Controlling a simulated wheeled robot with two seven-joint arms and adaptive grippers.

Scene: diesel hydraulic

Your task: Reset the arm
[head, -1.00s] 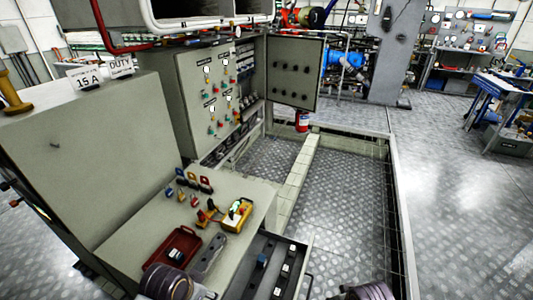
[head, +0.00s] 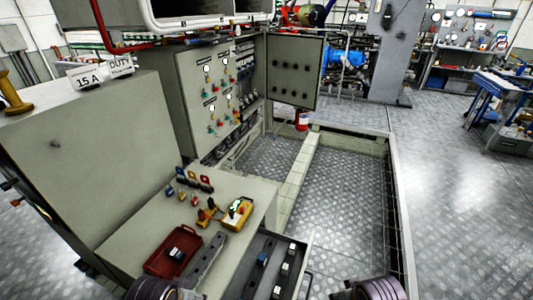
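My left arm (head: 155,289) shows only as a dark ribbed link at the bottom edge, in front of the grey bench top. My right arm (head: 375,289) shows as a similar ribbed link at the bottom edge, right of the open drawer. Both grippers are out of the picture, so their fingers and anything in them are hidden.
An open drawer (head: 269,268) juts out in front. An electrical cabinet (head: 205,95) has its door (head: 294,72) open.

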